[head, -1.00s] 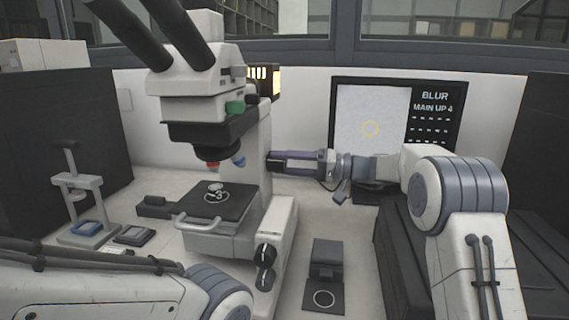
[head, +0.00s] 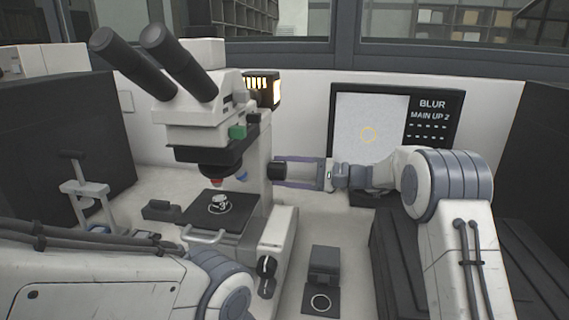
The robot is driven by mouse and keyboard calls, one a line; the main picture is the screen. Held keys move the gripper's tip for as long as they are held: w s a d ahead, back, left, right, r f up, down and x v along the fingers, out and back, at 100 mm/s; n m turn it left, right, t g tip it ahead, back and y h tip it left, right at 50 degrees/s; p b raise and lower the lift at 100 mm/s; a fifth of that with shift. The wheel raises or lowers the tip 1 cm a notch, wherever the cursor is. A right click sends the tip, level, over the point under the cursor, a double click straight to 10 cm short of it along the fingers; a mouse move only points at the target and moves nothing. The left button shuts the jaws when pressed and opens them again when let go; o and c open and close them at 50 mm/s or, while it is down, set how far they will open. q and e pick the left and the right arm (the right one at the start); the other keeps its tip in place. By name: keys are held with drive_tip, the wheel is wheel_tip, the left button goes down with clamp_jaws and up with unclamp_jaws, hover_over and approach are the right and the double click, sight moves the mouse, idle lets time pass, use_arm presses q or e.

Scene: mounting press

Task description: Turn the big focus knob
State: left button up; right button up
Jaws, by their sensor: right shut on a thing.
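The big focus knob (head: 276,171) is a black cylinder on the right side of the white microscope's column (head: 257,150). My right gripper (head: 285,172) reaches it from the right, shut on it with one finger above and one below; the fingers partly hide it. The microscope head (head: 205,130) hangs over the black stage (head: 210,207), where a small round sample (head: 219,204) lies.
Two smaller black knobs (head: 266,266) sit low on the microscope's base. A dark block with a ringed plate (head: 321,300) lies on the table right of the base. A small white stand (head: 85,188) is at the left, partly behind my left arm.

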drive_tip(key=m+p, duration=0.7)
drive_tip(key=m, duration=0.1)
drive_tip(key=shift+r+p, duration=0.25)
drive_tip(key=shift+p, duration=0.15)
drive_tip(key=m+p, duration=0.3)
drive_tip(key=shift+w+d+f+m, duration=0.1)
drive_tip(key=shift+m, duration=0.3)
drive_tip(key=shift+f+m+p, duration=0.1)
drive_tip(key=shift+m+p, duration=0.2)
drive_tip(key=shift+m, duration=0.2)
drive_tip(key=shift+f, duration=0.1)
drive_tip(key=o, duration=1.4)
drive_tip(key=shift+c, duration=0.2)
drive_tip(key=shift+d, duration=0.1)
